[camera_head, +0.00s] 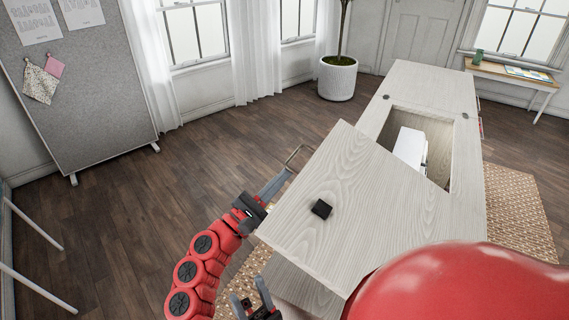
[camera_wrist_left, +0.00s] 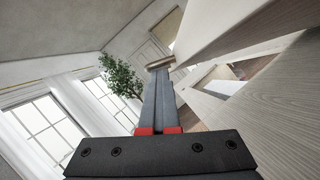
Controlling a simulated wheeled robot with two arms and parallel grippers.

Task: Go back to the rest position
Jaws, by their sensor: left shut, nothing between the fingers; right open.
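My left gripper (camera_head: 286,174) is shut and empty. It lies beside the far-left edge of the light wood sewing cabinet (camera_head: 430,92), close to a thin metal handle (camera_head: 298,150). In the left wrist view its two fingers (camera_wrist_left: 159,75) are together, with a tan bar (camera_wrist_left: 160,62) at their tips; whether they touch it I cannot tell. My right gripper (camera_head: 250,297) is open and empty at the bottom, near the cabinet's front-left side.
A white machine (camera_head: 409,145) sits in the cabinet's opening. A potted plant (camera_head: 337,80) stands behind. A grey board (camera_head: 85,85) is at the left, and a small table (camera_head: 510,75) at the back right. The wooden floor (camera_head: 140,210) left of my arms is clear.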

